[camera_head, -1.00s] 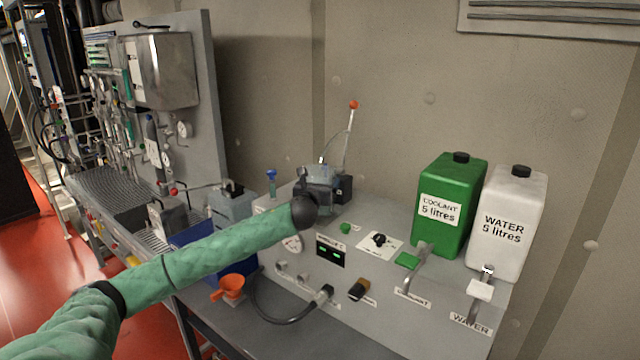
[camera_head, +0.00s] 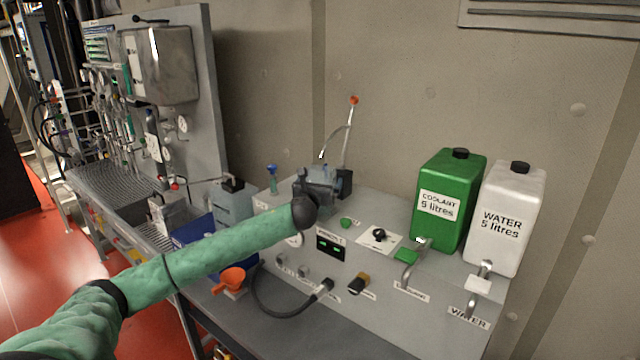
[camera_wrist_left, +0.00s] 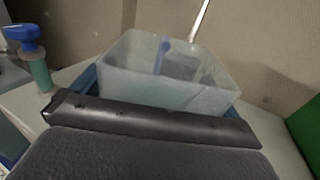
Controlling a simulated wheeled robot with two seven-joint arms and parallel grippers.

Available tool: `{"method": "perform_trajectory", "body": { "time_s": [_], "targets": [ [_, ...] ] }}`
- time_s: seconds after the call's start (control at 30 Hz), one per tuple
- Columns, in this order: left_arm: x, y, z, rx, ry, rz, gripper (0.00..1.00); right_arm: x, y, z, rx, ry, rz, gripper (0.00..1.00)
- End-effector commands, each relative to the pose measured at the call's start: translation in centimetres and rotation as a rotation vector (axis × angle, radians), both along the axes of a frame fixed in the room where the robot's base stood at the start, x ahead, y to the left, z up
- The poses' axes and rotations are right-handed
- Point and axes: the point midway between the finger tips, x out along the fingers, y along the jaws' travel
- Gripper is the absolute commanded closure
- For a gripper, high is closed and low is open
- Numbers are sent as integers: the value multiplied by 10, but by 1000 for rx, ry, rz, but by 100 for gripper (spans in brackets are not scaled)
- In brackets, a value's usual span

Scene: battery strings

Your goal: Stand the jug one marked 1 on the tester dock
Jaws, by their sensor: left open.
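My left gripper (camera_head: 318,183) is over the back left part of the grey bench unit, with the arm reaching in from the left. It is open. In the left wrist view its dark finger bar (camera_wrist_left: 150,118) crosses in front of a translucent, open-topped container (camera_wrist_left: 180,95) with a blue upright strip behind or inside it. The container sits within a blue rim (camera_wrist_left: 88,78). I see no number 1 on it, so I cannot tell if it is jug one. In the head view the gripper hides it. I cannot make out the tester dock for certain. My right gripper is not in view.
A green coolant tank (camera_head: 447,200) and a white water tank (camera_head: 507,220) stand at the right, with taps below. A blue-topped bottle (camera_head: 272,178) is left of the gripper. An orange funnel (camera_head: 230,280) and a black hose (camera_head: 285,318) are in front. An orange-tipped rod (camera_head: 350,125) rises behind.

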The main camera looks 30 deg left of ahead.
Motion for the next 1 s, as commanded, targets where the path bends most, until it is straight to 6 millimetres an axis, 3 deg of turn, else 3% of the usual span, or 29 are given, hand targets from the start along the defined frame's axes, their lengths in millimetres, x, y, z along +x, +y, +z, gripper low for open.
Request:
{"method": "perform_trajectory", "body": {
  "time_s": [0.17,0.4,0.5,0.7,1.0],
  "targets": [
    [-15,-5,-4,1,-1,-1,0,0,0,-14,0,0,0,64],
    [-55,-18,-5,3,-1,-2,0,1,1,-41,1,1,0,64],
    [-73,-24,-5,3,-1,-2,0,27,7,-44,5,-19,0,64],
    [-95,-31,-3,1,-1,-1,0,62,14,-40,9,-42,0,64],
    [-113,-37,0,1,0,0,0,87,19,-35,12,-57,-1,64]
  ]
}}
